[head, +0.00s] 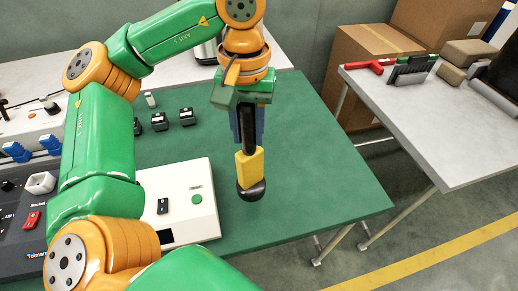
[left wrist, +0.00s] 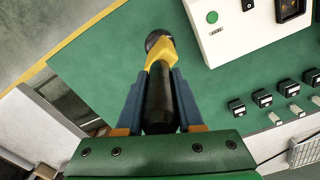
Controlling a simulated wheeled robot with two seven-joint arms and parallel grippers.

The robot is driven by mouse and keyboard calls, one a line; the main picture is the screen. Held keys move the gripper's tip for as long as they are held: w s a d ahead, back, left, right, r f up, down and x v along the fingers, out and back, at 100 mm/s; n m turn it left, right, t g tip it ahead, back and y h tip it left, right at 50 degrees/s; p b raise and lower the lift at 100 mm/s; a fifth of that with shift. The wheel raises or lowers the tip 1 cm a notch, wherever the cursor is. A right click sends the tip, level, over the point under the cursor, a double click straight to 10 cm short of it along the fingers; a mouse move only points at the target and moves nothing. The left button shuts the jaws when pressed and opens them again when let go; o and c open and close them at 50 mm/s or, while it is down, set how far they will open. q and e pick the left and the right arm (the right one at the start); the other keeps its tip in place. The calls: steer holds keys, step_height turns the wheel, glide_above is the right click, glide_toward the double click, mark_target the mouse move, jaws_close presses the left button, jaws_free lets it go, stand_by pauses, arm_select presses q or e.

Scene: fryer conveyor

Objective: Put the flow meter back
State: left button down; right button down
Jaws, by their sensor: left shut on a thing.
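My left gripper (head: 249,140) points down over the green table. It is shut on a black and yellow rod-like thing, which I take to be the flow meter (head: 250,166). The flow meter hangs upright, with a black shaft between the fingers, a yellow collar below and a rounded black end at the bottom. In the left wrist view the left gripper (left wrist: 160,85) has its blue fingers on both sides of the shaft, and the flow meter's yellow part (left wrist: 160,50) shows beyond them. I cannot tell whether its black end touches the table. My right gripper is out of view.
A white box (head: 190,222) with a green button stands left of the flow meter. Several small black blocks (head: 159,122) sit behind it. The green table (head: 330,190) is clear to the right. A grey table (head: 440,140) with red and black items stands farther right.

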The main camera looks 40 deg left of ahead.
mark_target(255, 148)
arm_select(q)
steer(key=shift+w+d+f+p, duration=0.3)
steer(key=shift+w+d+f, duration=0.05)
steer(key=shift+w+f, duration=0.45)
steer(key=f, duration=0.3)
steer(key=shift+s+a, duration=0.15)
steer(key=shift+s, duration=0.05)
steer(key=shift+w+f, duration=0.15)
steer(key=shift+f, duration=0.15)
steer(key=c, duration=0.5)
jaws_free()
steer(key=shift+c, duration=0.2)
